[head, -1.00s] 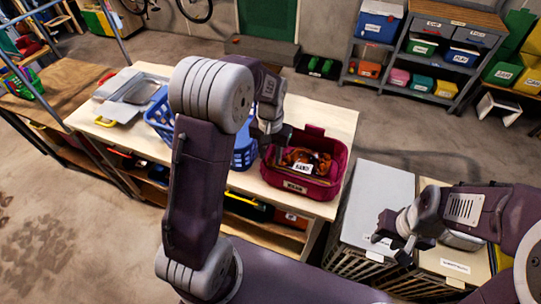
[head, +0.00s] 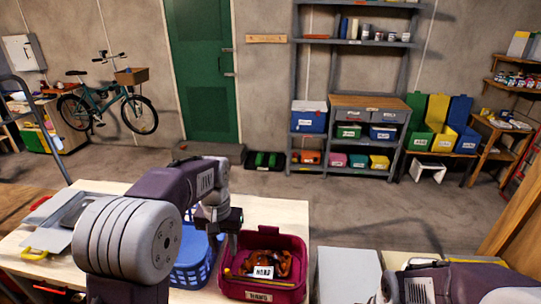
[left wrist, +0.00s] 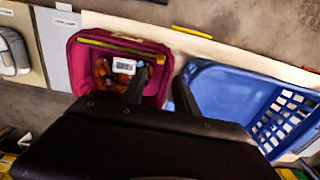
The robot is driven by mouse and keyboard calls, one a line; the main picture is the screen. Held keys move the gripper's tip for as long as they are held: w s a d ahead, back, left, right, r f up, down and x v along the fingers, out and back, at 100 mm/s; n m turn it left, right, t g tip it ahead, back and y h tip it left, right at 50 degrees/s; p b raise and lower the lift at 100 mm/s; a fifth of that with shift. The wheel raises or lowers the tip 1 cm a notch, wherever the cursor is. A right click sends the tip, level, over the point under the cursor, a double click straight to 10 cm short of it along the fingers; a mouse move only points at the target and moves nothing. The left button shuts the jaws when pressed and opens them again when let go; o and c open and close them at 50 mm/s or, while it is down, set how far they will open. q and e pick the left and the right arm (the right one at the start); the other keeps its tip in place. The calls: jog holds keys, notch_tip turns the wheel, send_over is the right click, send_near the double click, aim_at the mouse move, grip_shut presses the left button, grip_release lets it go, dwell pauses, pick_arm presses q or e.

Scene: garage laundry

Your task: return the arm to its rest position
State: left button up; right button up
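My left gripper (head: 230,228) hangs above the table at the left edge of a dark red bin (head: 262,291). In the left wrist view its two fingers (left wrist: 162,78) stand apart with nothing between them. The red bin (left wrist: 75,62) there holds brownish-orange items and a white label. A blue basket (left wrist: 225,90) lies on the other side of the fingers. My right arm enters at the bottom right of the head view; its gripper is mostly cut off by the lower edge, so its opening cannot be told.
The blue basket (head: 188,262) and a grey tray-like item (head: 55,222) share the pale table (head: 275,212) with the bin. A light grey lidded hamper (head: 348,275) stands right of the table. A grey shelf unit (head: 345,167) is at the wall. The concrete floor between is clear.

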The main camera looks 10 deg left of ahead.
pick_arm(q)
jog(key=s+d+f+t, duration=0.1)
jog(key=s+f, duration=0.8)
jog(key=s, duration=0.5)
jog(key=shift+s+f, duration=0.2)
jog(key=shift+s, duration=0.05)
